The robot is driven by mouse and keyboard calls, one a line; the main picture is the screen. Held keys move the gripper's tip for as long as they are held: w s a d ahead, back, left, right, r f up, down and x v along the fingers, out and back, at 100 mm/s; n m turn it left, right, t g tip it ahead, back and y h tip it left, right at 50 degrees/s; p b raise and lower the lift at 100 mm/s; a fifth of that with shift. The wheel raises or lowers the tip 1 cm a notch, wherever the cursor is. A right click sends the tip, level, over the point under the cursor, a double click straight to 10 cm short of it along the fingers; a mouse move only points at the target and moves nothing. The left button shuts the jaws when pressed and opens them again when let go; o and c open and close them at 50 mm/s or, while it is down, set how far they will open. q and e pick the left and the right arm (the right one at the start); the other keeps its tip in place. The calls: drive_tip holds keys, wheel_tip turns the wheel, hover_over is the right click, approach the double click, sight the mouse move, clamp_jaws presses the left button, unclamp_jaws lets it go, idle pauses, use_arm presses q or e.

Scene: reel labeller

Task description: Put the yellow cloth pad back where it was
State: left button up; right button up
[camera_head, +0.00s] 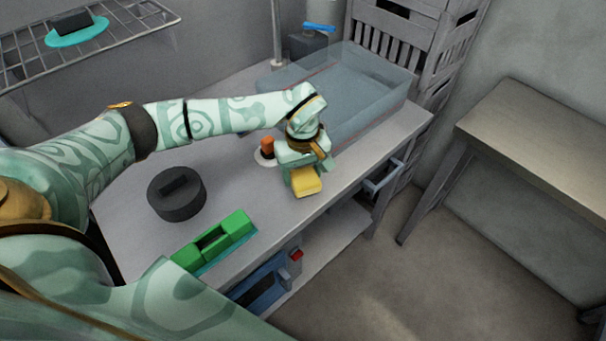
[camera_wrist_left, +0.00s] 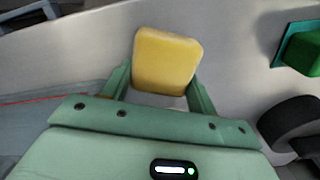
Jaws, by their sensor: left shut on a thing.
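The yellow cloth pad (camera_head: 307,184) is in my left gripper (camera_head: 299,172), over the grey bench near its front edge. In the left wrist view the pad (camera_wrist_left: 167,61) sits between the two green fingers of the left gripper (camera_wrist_left: 160,85), which are shut on its sides. I cannot tell whether the pad touches the bench top or is just above it. My right gripper is not in view.
On the bench (camera_head: 130,215) stand a dark round block (camera_head: 177,196), a green holder (camera_head: 215,240) and an orange-topped piece on a white disc (camera_head: 266,150). A clear tray (camera_head: 385,105) lies behind the gripper. A side table (camera_head: 540,130) stands at right.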

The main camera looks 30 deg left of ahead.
sight(303, 172)
use_arm(q)
drive_tip(key=shift+f, duration=0.45)
drive_tip(key=shift+r, duration=0.1)
drive_tip(key=o, duration=0.9)
drive_tip(key=shift+o, duration=0.2)
wheel_tip(303, 172, up, 12)
drive_tip(key=p, duration=0.2)
drive_tip(key=shift+p, duration=0.3)
